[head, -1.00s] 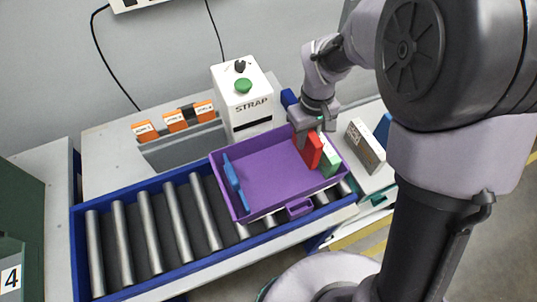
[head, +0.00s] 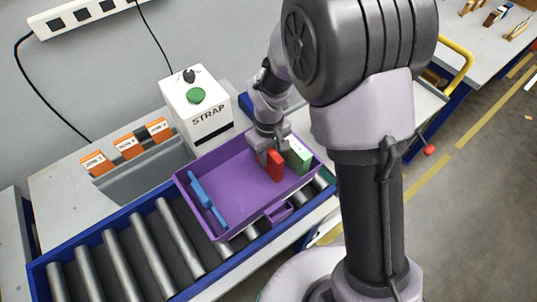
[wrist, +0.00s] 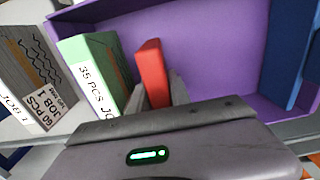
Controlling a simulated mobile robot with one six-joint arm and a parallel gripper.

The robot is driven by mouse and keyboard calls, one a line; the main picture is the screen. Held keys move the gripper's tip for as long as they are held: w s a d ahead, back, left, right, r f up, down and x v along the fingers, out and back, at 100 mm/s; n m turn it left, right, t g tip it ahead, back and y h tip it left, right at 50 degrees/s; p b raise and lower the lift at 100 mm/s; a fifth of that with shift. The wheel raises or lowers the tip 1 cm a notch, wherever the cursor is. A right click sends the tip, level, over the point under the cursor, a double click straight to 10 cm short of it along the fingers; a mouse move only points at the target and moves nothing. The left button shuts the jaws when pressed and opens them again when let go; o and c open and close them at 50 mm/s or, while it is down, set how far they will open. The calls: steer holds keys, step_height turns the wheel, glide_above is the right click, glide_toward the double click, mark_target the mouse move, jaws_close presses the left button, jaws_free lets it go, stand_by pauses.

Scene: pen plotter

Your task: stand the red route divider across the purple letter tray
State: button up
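The purple letter tray (head: 237,178) sits on the roller conveyor. My gripper (head: 270,155) is inside its right part, pointing down, with its fingers shut on the red route divider (head: 276,167). In the wrist view the divider (wrist: 152,72) stands up between the fingers, which hide its lower part. A green block of letters (head: 298,155) stands to its right in the head view; in the wrist view the block (wrist: 92,72) reads "35 PCS". A blue divider (head: 207,199) stands across the left part of the tray. Whether the red divider touches the tray floor I cannot tell.
The strap machine (head: 197,108) stands behind the tray. A grey rack (head: 142,163) with orange job cards is at the back left. Bare rollers (head: 138,238) lie left of the tray. The wrist view shows a "60 PCS JOB 1" block (wrist: 35,75) outside the tray.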

steer(key=o, duration=0.3)
step_height(320, 180, up, 13)
steer(key=p, duration=0.4)
steer(key=shift+f, duration=0.1)
steer(key=s+d+r+m+t, duration=0.2)
steer(key=s+r+m, duration=0.1)
steer(key=s+r, duration=0.2)
steer(key=s+d+r+m+t+y, duration=0.1)
steer(key=s+d+r+m+t, duration=0.1)
steer(key=s+d+r+m, duration=0.1)
steer(key=s+d+r+m+t+y, duration=0.1)
steer(key=s+d+r+m, duration=0.2)
steer(key=s+r+m, duration=0.2)
steer(key=s+r, duration=0.3)
steer(key=s, duration=0.1)
steer(key=shift+d+t, duration=0.25)
steer(key=shift+t, duration=0.15)
